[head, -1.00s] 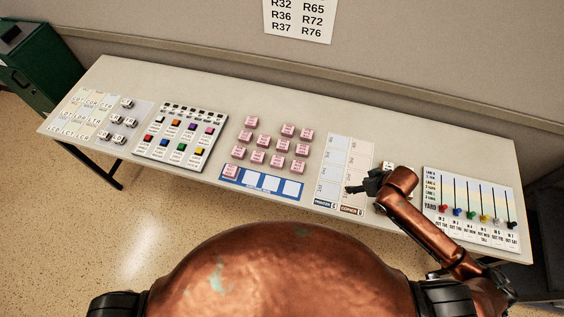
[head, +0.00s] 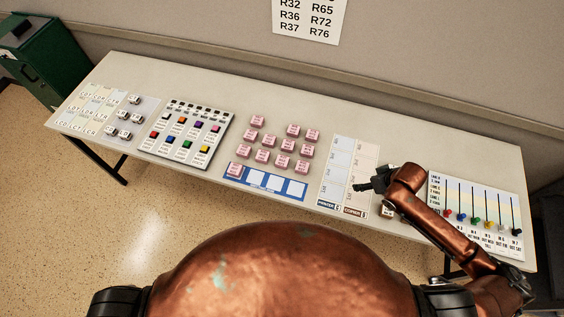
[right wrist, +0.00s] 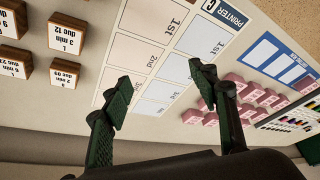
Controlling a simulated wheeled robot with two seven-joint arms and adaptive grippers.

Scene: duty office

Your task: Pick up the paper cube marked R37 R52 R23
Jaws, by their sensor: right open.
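Several pink paper cubes stand in loose rows on the table, such as this pink cube (head: 262,155); their print is too small to read, so I cannot tell which one is marked R37 R52 R23. Pink cubes (right wrist: 248,93) also show at the right of the right wrist view. My right gripper (head: 362,187) is open and empty, above the printer and copier chart (head: 341,165), to the right of the pink cubes. Its two fingers stand apart in the right wrist view (right wrist: 160,85). My left gripper is not in view.
A blue strip with white squares (head: 266,182) lies in front of the pink cubes. A button panel (head: 185,130) and lettered cubes lie left. A slider board (head: 475,215) is at right. White-and-brown cubes (right wrist: 66,38) lie beside the chart. The table's back (head: 300,98) is clear.

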